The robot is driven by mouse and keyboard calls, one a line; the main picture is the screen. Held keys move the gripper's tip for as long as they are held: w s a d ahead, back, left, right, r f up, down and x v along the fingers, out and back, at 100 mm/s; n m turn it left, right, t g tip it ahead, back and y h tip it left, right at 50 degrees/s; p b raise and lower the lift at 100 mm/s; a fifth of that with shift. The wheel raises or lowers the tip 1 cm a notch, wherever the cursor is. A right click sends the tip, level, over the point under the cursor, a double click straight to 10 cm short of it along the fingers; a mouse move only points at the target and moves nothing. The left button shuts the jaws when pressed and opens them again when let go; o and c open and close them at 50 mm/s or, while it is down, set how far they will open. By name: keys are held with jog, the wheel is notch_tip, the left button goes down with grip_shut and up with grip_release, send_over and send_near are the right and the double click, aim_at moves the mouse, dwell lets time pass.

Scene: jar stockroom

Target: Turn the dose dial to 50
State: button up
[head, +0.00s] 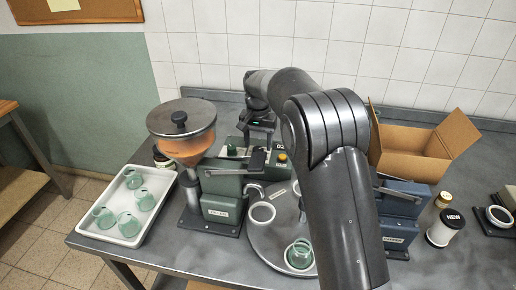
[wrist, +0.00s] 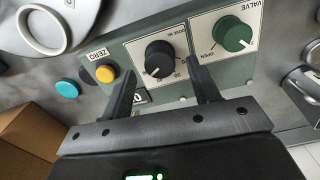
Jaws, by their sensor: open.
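The dose dial (wrist: 159,58) is a black round knob on a white scale plate in the wrist view, where the panel appears upside down. A white pointer mark lies on the knob's lower part in the picture; the scale numbers are too small to read surely. My gripper (wrist: 163,68) is open, with one finger to each side of the dial. The fingers do not visibly grip it; whether either touches it I cannot tell.
A green valve knob (wrist: 232,34) sits close beside the right finger. In the head view, a hopper machine (head: 222,190), a tray (head: 105,229) with jars and an open cardboard box (head: 415,160) stand around.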

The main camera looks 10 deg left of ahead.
aim_at(258, 149)
notch_tip(258, 149, up, 8)
jog(key=shift+f, duration=0.15)
dwell(0.3)
jog(key=s+d+r+t, duration=0.1)
jog(key=s+d+r, duration=0.4)
jog(key=s+d, duration=0.3)
jog(key=s+d+r+t, duration=0.2)
jog(key=s+d+r, duration=0.45)
jog(key=d, duration=0.35)
jog(key=s+d+f+t, duration=0.1)
jog(key=s+d+f, duration=0.1)
jog(key=s, duration=0.5)
jog(key=s+d+f, duration=0.2)
jog(key=s+d, duration=0.3)
jog(key=s, duration=0.2)
jog(key=s+d+f+t, duration=0.1)
jog(key=s+d+f, duration=0.2)
jog(key=s, duration=0.4)
jog(key=shift+s+d+n+t, duration=0.3)
jog(key=shift+s+d+n, duration=0.05)
jog(key=shift+d+n, duration=0.05)
